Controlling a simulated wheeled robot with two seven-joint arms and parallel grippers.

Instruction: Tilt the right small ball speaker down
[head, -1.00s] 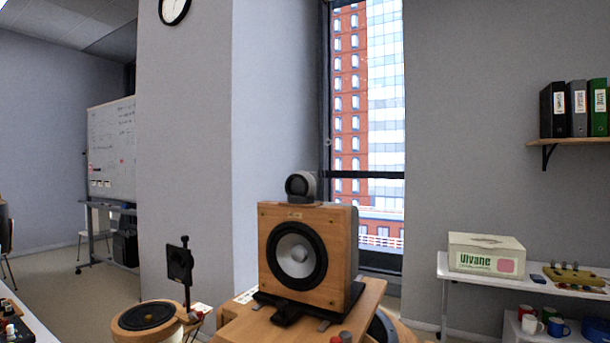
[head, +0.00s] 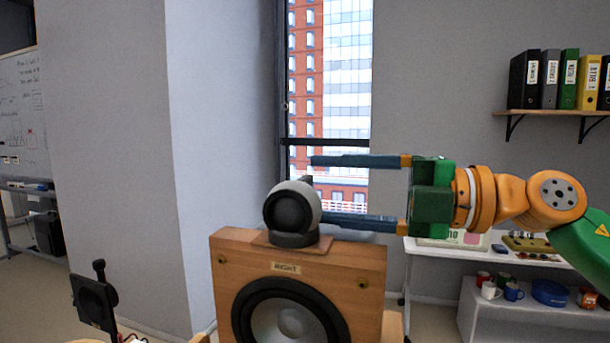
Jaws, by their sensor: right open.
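The right small ball speaker (head: 309,194), a grey ball with a dark round front, sits in a dark base on top of a wooden speaker box (head: 225,262). The box carries a label that appears to read "RIGHT". The ball's dark front faces toward me and slightly left. My right gripper (head: 317,190) comes in from the right with its two long blue fingers spread apart, one above the other. The upper fingertip is above and right of the ball. The lower fingertip is close to the ball's right side; I cannot tell whether it touches. My left gripper is out of view.
A black panel on a stand (head: 93,302) is at the lower left. A white shelf unit (head: 470,300) with mugs stands behind my right arm. A wall shelf (head: 545,112) holds binders. The space above the ball is clear.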

